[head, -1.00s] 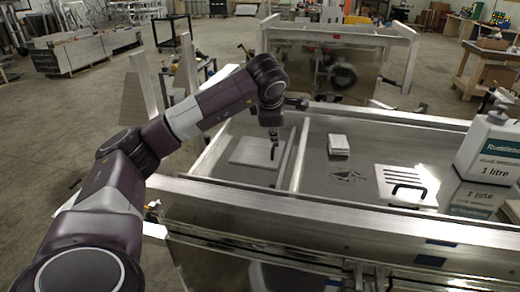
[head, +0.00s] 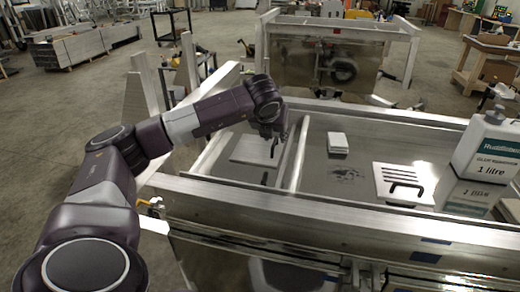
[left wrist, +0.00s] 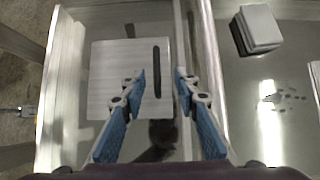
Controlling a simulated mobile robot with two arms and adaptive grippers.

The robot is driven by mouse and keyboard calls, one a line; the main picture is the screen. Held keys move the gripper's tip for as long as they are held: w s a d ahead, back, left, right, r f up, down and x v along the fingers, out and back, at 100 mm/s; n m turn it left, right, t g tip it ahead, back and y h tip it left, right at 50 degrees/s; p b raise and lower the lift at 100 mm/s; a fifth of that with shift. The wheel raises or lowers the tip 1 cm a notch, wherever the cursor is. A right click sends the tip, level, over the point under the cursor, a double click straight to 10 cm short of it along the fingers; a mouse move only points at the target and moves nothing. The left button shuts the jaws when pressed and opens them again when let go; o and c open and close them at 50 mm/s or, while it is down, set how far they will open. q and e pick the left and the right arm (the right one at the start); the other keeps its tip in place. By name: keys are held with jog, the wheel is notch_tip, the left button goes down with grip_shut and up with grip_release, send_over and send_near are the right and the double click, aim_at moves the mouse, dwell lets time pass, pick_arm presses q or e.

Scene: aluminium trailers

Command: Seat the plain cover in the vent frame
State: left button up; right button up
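The plain cover (head: 252,149) is a flat pale plate lying in the left compartment of the trailer bed. It has a long dark handle along its right side, and it also shows in the left wrist view (left wrist: 108,72). My left gripper (left wrist: 161,74) is open above the plate, its blue fingers apart with the handle between them in that view. In the head view the left gripper (head: 273,138) hangs over the plate's right edge. I cannot tell whether it touches the handle. I cannot pick out the vent frame. My right gripper is not in view.
Right of a metal divider (head: 300,156) lie a small white stack (head: 338,143), dark marks (head: 347,175) and a slotted cover (head: 388,181) with a dark handle. A large white bottle (head: 484,147) stands far right. Metal rails (head: 330,225) edge the bed.

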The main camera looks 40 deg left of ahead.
aim_at(275, 142)
pick_arm(q)
jog(key=x, duration=0.6)
jog(key=shift+w+a+f, duration=0.1)
jog(key=shift+a+f, duration=0.2)
grip_shut()
